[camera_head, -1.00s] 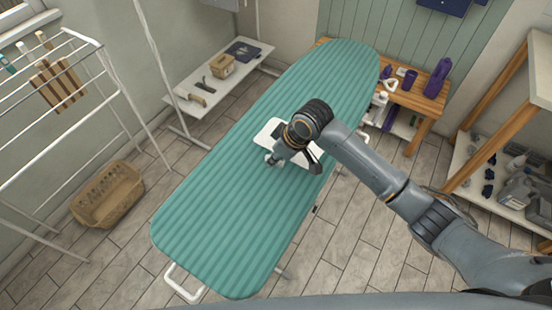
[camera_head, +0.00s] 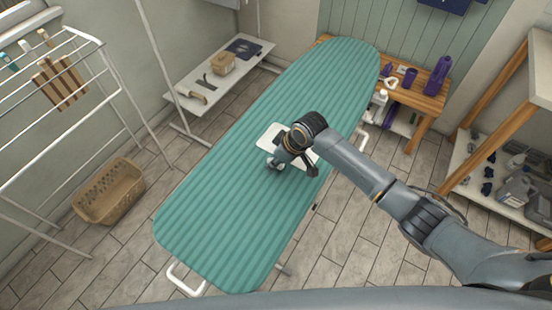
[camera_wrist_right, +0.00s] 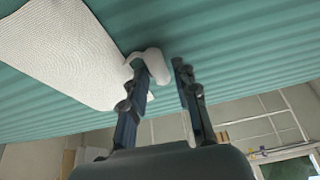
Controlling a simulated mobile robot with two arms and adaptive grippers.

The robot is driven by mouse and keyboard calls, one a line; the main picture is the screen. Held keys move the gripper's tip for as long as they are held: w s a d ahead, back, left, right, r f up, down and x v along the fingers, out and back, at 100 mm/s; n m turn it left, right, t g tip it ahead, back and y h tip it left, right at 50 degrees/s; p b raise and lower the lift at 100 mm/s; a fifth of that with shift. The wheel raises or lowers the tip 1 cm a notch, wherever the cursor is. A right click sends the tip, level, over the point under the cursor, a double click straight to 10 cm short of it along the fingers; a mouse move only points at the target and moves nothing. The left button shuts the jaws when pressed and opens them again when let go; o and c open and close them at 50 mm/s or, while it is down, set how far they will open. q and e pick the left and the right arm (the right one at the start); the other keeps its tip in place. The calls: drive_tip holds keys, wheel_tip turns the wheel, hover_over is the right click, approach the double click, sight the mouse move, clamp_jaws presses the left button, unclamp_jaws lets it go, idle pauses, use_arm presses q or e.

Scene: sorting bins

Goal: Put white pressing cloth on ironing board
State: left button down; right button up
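The white pressing cloth (camera_head: 269,137) lies on the teal ironing board (camera_head: 215,220), around its middle, partly hidden under my right arm's wrist. In the right wrist view the cloth (camera_wrist_right: 60,50) is spread flat on the board, and one corner curls up by the left finger. My right gripper (camera_head: 293,167) is low over the cloth. In the wrist view its fingers (camera_wrist_right: 162,75) stand apart, with the curled corner touching or very near the left fingertip and not clamped. My left gripper is out of view.
A white drying rack (camera_head: 60,130) and a wicker basket (camera_head: 108,192) stand at the left. A white shelf (camera_head: 190,82) with small items is behind the board. A wooden bench (camera_head: 418,98) with purple bottles stands at the back right. Shelving (camera_head: 535,75) is at the right.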

drive_tip(key=shift+r, duration=0.1)
drive_tip(key=v, duration=1.2)
drive_tip(key=shift+b, duration=0.35)
